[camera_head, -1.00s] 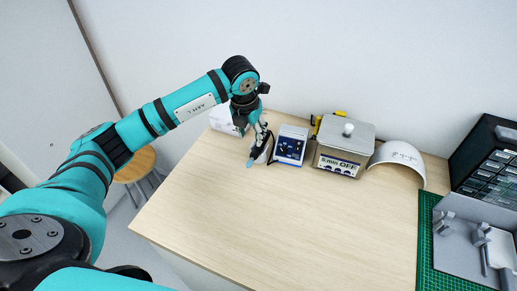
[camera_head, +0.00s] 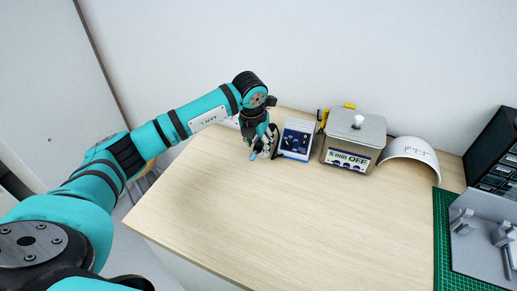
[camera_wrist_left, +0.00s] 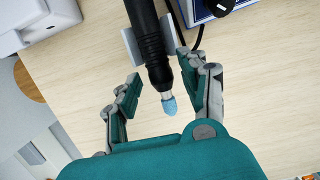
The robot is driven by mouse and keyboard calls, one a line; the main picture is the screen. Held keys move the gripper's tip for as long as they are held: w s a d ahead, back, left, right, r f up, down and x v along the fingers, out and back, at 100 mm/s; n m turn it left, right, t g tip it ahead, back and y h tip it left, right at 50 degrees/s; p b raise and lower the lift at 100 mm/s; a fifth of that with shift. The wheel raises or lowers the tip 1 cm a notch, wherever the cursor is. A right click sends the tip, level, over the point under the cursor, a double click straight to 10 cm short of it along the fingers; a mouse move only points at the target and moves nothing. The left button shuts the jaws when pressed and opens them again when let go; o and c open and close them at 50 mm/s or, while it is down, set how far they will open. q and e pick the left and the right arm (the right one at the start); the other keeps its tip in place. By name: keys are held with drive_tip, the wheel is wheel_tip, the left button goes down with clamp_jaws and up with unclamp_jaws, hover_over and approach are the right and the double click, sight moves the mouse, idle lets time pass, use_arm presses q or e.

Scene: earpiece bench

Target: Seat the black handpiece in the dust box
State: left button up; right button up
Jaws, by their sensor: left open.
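The black handpiece (camera_wrist_left: 150,38) with a blue tip (camera_wrist_left: 169,104) lies in a grey cradle (camera_wrist_left: 131,46) in the left wrist view. In the head view its blue tip (camera_head: 252,155) shows just below my left gripper (camera_head: 262,146). My left gripper (camera_wrist_left: 160,68) is open, with one finger on each side of the handpiece; contact cannot be told. A white box (camera_wrist_left: 38,18) stands at the upper left of the wrist view, mostly hidden behind my arm in the head view. I cannot tell whether it is the dust box. My right gripper is not in view.
A blue and white control unit (camera_head: 296,140) stands close to the right of my left gripper. Further right are a cleaner with a knob (camera_head: 345,157), a white dome (camera_head: 410,153), black drawers (camera_head: 500,150) and a green mat (camera_head: 443,235). The table's front (camera_head: 270,225) is bare.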

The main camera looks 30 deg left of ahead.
sight(258, 145)
use_arm(q)
drive_tip(key=shift+c, duration=0.3)
drive_tip(key=c, duration=0.6)
clamp_jaws()
drive_tip(key=p+v, duration=0.2)
drive_tip(key=v, duration=0.1)
drive_tip(key=w+p+v, duration=0.1)
drive_tip(key=p+v, duration=0.1)
drive_tip(key=v, duration=0.2)
drive_tip(key=shift+w+r, duration=0.25)
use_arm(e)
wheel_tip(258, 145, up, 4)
use_arm(q)
drive_tip(key=shift+f, duration=0.1)
